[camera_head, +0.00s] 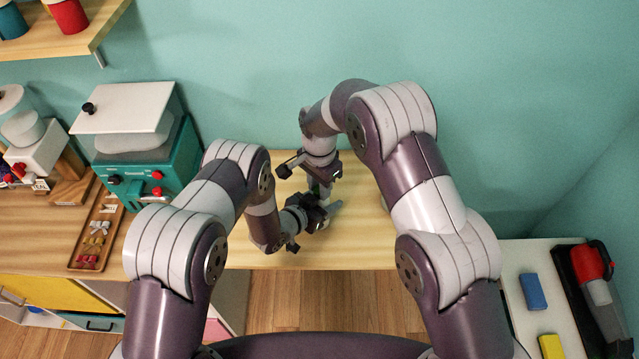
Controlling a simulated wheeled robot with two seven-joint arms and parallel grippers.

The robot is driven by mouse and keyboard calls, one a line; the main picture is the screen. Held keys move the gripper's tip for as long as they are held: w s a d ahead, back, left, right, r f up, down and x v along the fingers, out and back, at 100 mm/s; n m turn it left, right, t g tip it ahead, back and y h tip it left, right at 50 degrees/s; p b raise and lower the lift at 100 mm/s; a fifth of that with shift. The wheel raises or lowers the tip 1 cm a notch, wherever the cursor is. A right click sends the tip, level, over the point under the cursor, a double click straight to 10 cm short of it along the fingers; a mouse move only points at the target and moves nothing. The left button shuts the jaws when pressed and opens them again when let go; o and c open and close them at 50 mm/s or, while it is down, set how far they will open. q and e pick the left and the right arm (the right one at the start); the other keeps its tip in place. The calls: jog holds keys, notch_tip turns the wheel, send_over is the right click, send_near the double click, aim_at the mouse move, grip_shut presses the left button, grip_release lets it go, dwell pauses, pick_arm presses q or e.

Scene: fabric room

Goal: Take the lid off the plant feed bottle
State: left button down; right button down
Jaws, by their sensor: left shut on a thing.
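The plant feed bottle (325,191) stands at the middle of the wooden table, mostly hidden between my two grippers. Only a small green and pale part of it shows. My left gripper (328,209) reaches in from the left, low over the table, and is shut on the bottle. My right gripper (318,181) points down from above, right over the bottle's top. Its fingertips are too small and covered to tell whether they are open or shut. The lid cannot be made out under the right gripper.
A teal machine (155,170) with a white top stands on the table at the left. A wooden tray (75,262) with small bows lies in front of it. A side surface at the right holds a blue block (532,291) and a yellow block (551,347). The table's right part is clear.

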jog(key=n, duration=0.3)
jog(key=c, duration=0.8)
grip_release()
jog(key=shift+c, duration=0.2)
notch_tip(320, 180, up, 4)
jog(key=shift+r, duration=0.15)
notch_tip(320, 180, up, 4)
jog(key=m, duration=0.2)
jog(key=shift+f+m, duration=0.25)
jog(key=shift+m, duration=0.05)
jog(key=shift+c, duration=0.4)
jog(key=shift+f, duration=0.1)
notch_tip(320, 180, down, 8)
jog(key=shift+r, duration=0.25)
